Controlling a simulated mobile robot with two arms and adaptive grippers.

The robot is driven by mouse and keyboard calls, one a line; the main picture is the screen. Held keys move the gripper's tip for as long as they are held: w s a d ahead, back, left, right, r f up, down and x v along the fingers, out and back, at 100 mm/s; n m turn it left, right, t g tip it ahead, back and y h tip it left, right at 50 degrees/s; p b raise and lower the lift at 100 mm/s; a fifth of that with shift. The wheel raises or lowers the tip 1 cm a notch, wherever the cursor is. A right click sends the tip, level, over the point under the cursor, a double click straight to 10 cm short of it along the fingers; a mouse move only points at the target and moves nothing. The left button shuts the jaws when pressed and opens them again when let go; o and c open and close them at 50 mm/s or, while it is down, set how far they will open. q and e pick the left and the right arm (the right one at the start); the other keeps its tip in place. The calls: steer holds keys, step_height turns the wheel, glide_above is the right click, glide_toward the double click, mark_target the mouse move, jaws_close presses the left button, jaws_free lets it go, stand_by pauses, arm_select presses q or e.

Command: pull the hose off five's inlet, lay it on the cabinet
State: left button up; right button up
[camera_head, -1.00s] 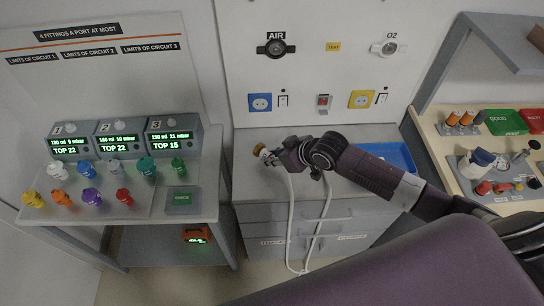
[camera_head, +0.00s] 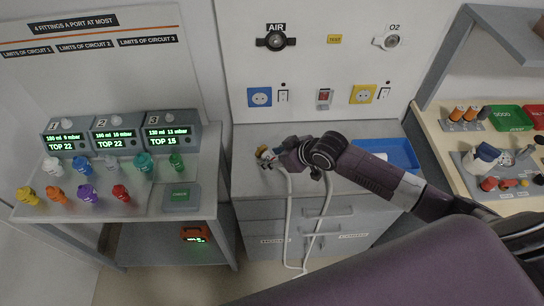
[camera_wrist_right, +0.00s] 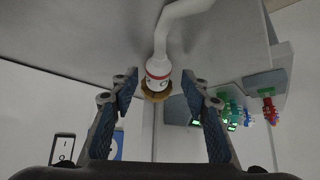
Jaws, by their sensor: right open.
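The white hose (camera_head: 289,215) loops down over the cabinet front from the cabinet (camera_head: 350,182) top. Its end fitting, white with a red ring and a brass collar (camera_wrist_right: 155,91), is between the parted fingers of my right gripper (camera_wrist_right: 159,80) in the wrist view. The gripper is open, with a gap to the fitting on both sides. In the head view the right gripper (camera_head: 274,158) is low over the cabinet's left part, and the hose end appears to lie on the top. No inlet marked five is in view. My left gripper is not in view.
A blue tray (camera_head: 403,153) is at the cabinet's right. Boxes numbered 1 to 3 (camera_head: 116,136) and several coloured fittings (camera_head: 88,193) stand on the left bench. AIR (camera_head: 276,42) and O2 (camera_head: 388,41) wall outlets are above. A right-hand shelf holds parts and bins (camera_head: 508,119).

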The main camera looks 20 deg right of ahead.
arm_select(q)
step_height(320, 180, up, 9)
steer(key=p, duration=0.9)
arm_select(e)
steer(key=s+d+r, duration=0.2)
steer(key=s+r, duration=0.1)
steer(key=r, duration=0.5)
steer(key=s+d+r, duration=0.2)
steer(key=s+r, duration=0.2)
steer(key=r, duration=0.4)
steer(key=shift+r, duration=0.35)
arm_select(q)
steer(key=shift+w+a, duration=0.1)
arm_select(e)
steer(key=shift+s, duration=0.1)
